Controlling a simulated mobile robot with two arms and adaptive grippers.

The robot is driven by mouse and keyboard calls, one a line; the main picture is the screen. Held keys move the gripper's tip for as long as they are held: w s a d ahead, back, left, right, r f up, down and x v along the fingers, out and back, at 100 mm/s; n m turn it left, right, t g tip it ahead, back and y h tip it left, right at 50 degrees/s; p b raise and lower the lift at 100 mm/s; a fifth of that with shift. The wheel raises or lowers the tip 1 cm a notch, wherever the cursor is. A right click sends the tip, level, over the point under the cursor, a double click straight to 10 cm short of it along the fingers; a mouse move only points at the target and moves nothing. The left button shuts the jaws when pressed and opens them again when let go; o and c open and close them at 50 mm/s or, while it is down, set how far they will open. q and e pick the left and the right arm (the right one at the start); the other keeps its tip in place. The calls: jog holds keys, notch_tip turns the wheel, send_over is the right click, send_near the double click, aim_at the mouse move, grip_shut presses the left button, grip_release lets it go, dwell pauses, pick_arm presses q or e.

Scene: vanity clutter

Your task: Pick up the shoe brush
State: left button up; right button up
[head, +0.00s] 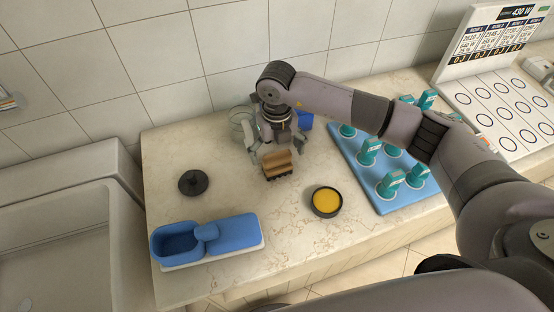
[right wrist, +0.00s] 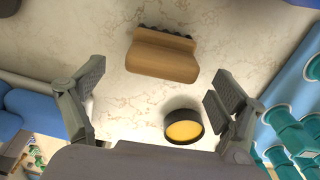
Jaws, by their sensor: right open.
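The shoe brush (head: 278,165) has a light brown wooden body and dark bristles. It lies on the marble counter near its middle. In the right wrist view the brush (right wrist: 162,57) shows at the upper middle, apart from the fingers, with its bristles along the far edge. My right gripper (head: 274,150) is just behind and above the brush in the head view. Its two fingers, also seen in the right wrist view (right wrist: 160,98), are spread wide with nothing between them. My left gripper is not in view.
An open dark tin with yellow contents (head: 326,201) stands right of the brush. A black disc (head: 193,182) and a blue case (head: 238,235) are to the left. A blue tray (head: 362,182) with several teal items is at right. A clear glass vessel (head: 239,118) stands behind the gripper.

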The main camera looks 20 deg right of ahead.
aim_at(277, 163)
jog(key=shift+f+p, duration=0.3)
jog(key=shift+f, duration=0.15)
jog(key=f+p, duration=0.1)
jog(key=f, duration=0.1)
jog(key=f+p, duration=0.1)
jog(key=f, duration=0.1)
jog(key=shift+w+d+f, duration=0.15)
jog(key=shift+w+f, duration=0.05)
jog(key=shift+f, duration=0.2)
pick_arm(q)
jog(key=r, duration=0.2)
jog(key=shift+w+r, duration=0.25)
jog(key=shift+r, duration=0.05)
pick_arm(e)
jog(key=shift+c, duration=0.6)
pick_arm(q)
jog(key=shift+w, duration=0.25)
pick_arm(e)
jog(key=c, duration=1.2)
